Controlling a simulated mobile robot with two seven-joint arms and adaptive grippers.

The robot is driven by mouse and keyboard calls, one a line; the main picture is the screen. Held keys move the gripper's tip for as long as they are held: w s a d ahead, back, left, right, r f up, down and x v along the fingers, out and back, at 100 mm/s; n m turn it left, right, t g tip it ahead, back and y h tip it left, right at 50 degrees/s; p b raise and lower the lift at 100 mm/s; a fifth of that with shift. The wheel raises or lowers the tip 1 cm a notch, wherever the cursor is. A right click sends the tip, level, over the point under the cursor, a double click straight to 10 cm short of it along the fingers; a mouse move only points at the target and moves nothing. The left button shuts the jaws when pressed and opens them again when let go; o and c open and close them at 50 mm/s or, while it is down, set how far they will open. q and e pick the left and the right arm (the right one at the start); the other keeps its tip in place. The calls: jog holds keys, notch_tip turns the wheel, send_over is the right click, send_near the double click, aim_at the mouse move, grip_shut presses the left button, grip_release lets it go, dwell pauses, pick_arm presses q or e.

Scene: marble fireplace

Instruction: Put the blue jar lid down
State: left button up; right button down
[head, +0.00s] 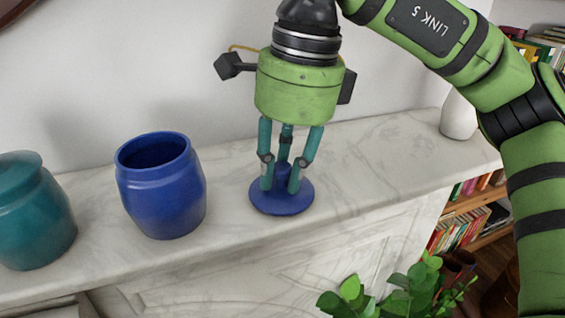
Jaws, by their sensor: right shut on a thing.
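The blue jar lid (282,203) is a flat round disc with a raised knob, at the middle of the marble mantel in the head view. My right gripper (283,178) points straight down with its teal fingers closed around the knob. The lid looks level and is at or very near the mantel surface; I cannot tell whether it touches. The open blue jar (162,192) stands upright to the left of the lid, with a gap between them. My left gripper is not in the view.
A teal lidded jar (33,215) stands at the far left of the marble mantel (372,170). A white vase (459,116) stands at the right end. A green plant (405,290) is below the front edge, and bookshelves (470,215) are at right. The mantel right of the lid is clear.

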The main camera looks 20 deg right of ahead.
aim_at(291, 166)
jog(key=c, duration=1.1)
grip_release()
jog(key=shift+r+p, duration=0.3)
jog(key=shift+p, duration=0.1)
jog(key=r, duration=0.4)
jog(key=d+r, duration=0.1)
jog(key=r, duration=0.1)
jog(key=shift+s+r, duration=0.15)
jog(key=shift+r, duration=0.1)
jog(key=r, duration=0.1)
jog(key=r+p, duration=0.1)
jog(key=r, duration=0.3)
jog(key=shift+s+d, duration=0.15)
jog(key=shift+d, duration=0.2)
